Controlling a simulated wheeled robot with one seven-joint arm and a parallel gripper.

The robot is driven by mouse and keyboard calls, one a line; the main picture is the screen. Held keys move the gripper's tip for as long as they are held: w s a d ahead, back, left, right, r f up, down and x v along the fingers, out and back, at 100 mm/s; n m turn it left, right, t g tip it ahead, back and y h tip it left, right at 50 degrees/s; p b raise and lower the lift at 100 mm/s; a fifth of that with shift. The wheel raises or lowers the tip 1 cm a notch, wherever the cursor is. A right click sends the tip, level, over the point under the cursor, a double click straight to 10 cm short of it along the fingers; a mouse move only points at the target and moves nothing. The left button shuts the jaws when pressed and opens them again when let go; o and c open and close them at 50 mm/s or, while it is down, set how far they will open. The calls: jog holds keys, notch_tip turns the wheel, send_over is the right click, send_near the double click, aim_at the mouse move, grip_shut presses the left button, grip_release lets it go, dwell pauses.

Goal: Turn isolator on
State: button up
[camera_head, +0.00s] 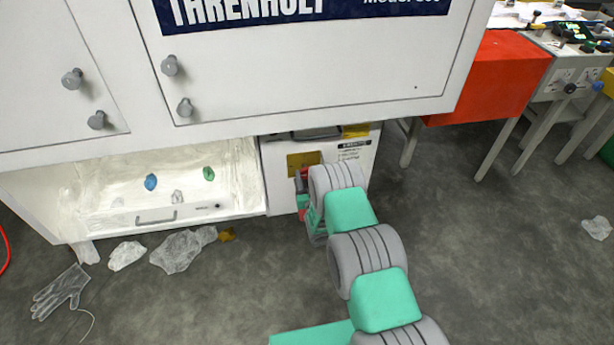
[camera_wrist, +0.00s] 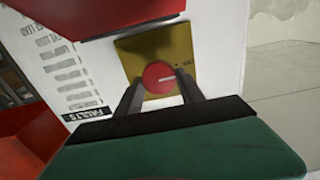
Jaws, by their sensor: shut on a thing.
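The isolator is a round red knob (camera_wrist: 157,76) with a pale line, on a yellow plate (camera_wrist: 180,50). In the wrist view the line lies nearly level, rising slightly to the right. My gripper (camera_wrist: 158,88) has one dark finger on each side of the knob and is shut on it. In the head view the yellow plate (camera_head: 296,162) is on the white panel under the big cabinet. My arm covers much of that spot, so the knob's setting cannot be read there.
The white cabinet (camera_head: 330,80) overhangs the panel. A lit recess (camera_head: 100,190) with a drawer handle is to the left. Crumpled plastic (camera_head: 183,250) and a glove (camera_head: 62,292) lie on the floor. A red box (camera_head: 490,80) stands at the right. Floor at right is mostly clear.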

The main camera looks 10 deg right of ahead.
jog(key=shift+c, duration=0.5)
jog(key=shift+m, duration=0.3)
jog(key=m+b, duration=0.1)
jog(key=m, duration=0.2)
jog(key=shift+d+f+b, duration=0.1)
jog(key=shift+b, duration=0.25)
jog(key=m+b, duration=0.1)
jog(key=m, duration=0.3)
jog(key=shift+m, duration=0.4)
jog(key=m, duration=0.4)
jog(key=shift+d+m, duration=0.1)
jog(key=shift+m, duration=0.2)
jog(key=m, duration=0.4)
jog(key=shift+f+m, duration=0.1)
jog(key=shift+m, duration=0.3)
